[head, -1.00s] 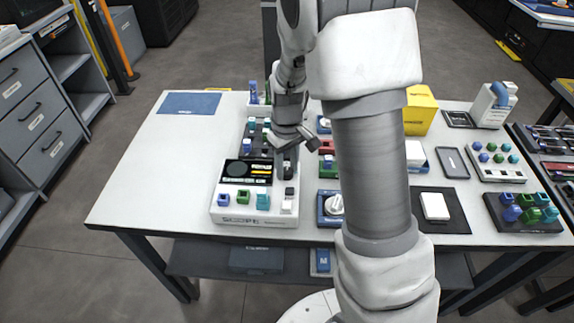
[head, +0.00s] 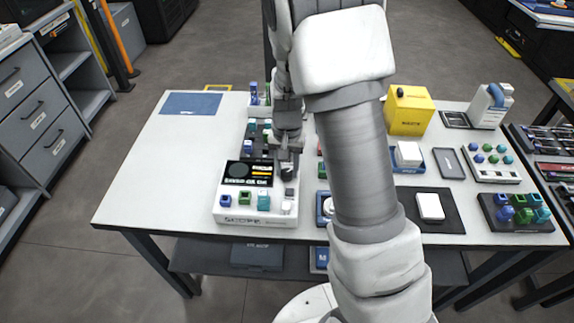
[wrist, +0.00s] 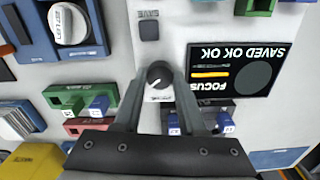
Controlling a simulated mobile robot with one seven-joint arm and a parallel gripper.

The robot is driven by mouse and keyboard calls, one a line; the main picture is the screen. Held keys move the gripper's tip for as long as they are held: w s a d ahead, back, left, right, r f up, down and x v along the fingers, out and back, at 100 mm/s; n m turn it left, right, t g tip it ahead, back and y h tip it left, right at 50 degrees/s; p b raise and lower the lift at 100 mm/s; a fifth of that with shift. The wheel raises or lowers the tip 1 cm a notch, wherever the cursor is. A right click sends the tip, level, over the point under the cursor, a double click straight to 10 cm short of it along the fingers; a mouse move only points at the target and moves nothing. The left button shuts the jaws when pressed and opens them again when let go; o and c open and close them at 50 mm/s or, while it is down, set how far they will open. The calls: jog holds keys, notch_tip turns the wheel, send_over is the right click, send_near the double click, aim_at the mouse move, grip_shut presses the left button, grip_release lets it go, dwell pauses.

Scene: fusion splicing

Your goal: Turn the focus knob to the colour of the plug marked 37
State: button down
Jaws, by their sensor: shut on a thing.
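The scope (head: 256,220) is a white box at the front left of the table, with a dark screen (head: 249,173). My gripper (wrist: 159,80) is shut on the black round focus knob (wrist: 160,73), one finger on each side. The knob's white pointer faces down and slightly left in the wrist view. The screen (wrist: 236,70) shows upside down there and reads FOCUS and SAVED OK OK. Blue (head: 225,200), green (head: 244,198) and teal (head: 263,200) plugs stand along the scope's front. I cannot read a 37 on any plug.
A square SAVE button (wrist: 149,31) sits beside the knob. A blue box with a white dial (wrist: 69,23) stands close by. A yellow box (head: 409,112) and racks of coloured plugs (head: 524,209) are at the right. The table's left side is mostly clear.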

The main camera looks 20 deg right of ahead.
aim_at(287, 172)
jog(key=shift+m, duration=0.5)
dwell(0.3)
jog(key=c, duration=0.8)
grip_release()
jog(key=shift+o, duration=0.2)
notch_tip(287, 172, up, 18)
jog(key=p, duration=0.3)
jog(key=shift+f, duration=0.25)
